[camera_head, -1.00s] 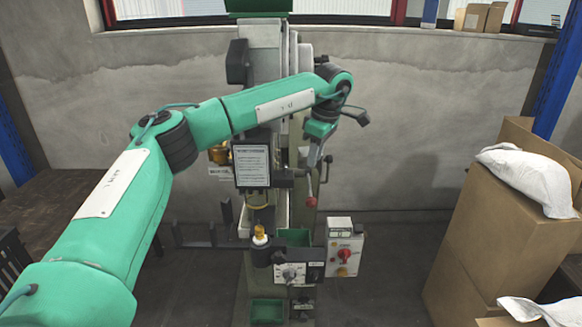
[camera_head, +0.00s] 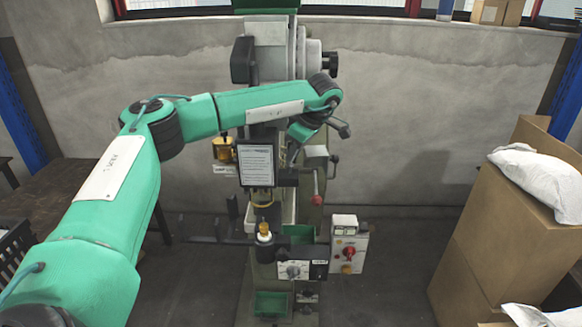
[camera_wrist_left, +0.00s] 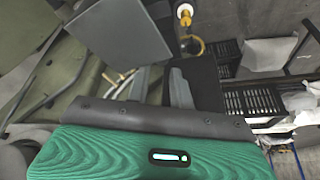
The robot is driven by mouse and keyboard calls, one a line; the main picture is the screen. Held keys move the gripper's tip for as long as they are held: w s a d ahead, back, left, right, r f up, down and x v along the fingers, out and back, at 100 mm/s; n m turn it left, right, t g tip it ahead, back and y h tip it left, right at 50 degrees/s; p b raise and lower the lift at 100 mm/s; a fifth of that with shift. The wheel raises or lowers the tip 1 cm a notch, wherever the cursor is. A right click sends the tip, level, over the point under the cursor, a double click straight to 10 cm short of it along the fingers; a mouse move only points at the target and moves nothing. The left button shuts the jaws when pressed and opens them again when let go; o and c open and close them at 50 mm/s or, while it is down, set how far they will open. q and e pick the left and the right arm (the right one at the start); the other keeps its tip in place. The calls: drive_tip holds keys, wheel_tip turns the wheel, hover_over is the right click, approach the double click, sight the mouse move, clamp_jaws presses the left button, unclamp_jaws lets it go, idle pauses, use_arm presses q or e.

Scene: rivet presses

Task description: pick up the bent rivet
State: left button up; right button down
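I cannot make out a bent rivet in either view. The press (camera_head: 268,60) stands in the middle, with a green tray (camera_head: 300,233) at mid height and another green tray (camera_head: 270,304) lower down. Their contents are too small to tell. My left arm reaches across to the press, and its gripper (camera_head: 288,153) is partly hidden beside the sign plate. In the left wrist view the two grey fingers (camera_wrist_left: 162,86) stand apart with nothing clearly between them. My right gripper is in neither view.
A yellow-topped post (camera_head: 264,230) stands at the press front, left of a control box (camera_head: 348,245) with a red knob. A lever with a red ball (camera_head: 317,199) hangs near the gripper. Cardboard boxes (camera_head: 510,220) stand right, a dark table (camera_head: 60,200) left.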

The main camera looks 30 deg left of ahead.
sight(291, 172)
use_arm(q)
drive_tip(key=p+x, duration=0.2)
drive_tip(key=x, duration=0.2)
drive_tip(key=shift+d+f, duration=0.1)
drive_tip(key=shift+f, duration=0.2)
clamp_jaws()
drive_tip(key=shift+r, duration=0.1)
